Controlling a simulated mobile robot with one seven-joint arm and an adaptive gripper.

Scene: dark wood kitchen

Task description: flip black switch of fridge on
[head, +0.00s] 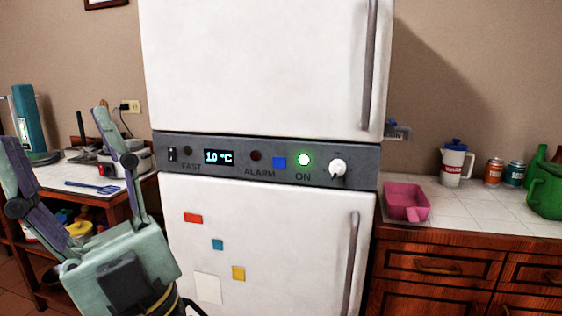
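The white fridge (260,65) stands in the middle of the head view, with a grey control panel (225,170) between its upper and lower doors. A small black switch (172,154) sits at the panel's left end, left of the FAST label and the display reading 10 °C (219,157). Which way the switch is set is too small to tell. A green light (304,160) glows above the ON label. My gripper (58,129) is at the lower left, in front of and left of the fridge. Its two fingers point up and are spread wide apart, with nothing between them.
Magnets dot the lower door. A left counter (75,172) holds a blue spatula (92,187).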

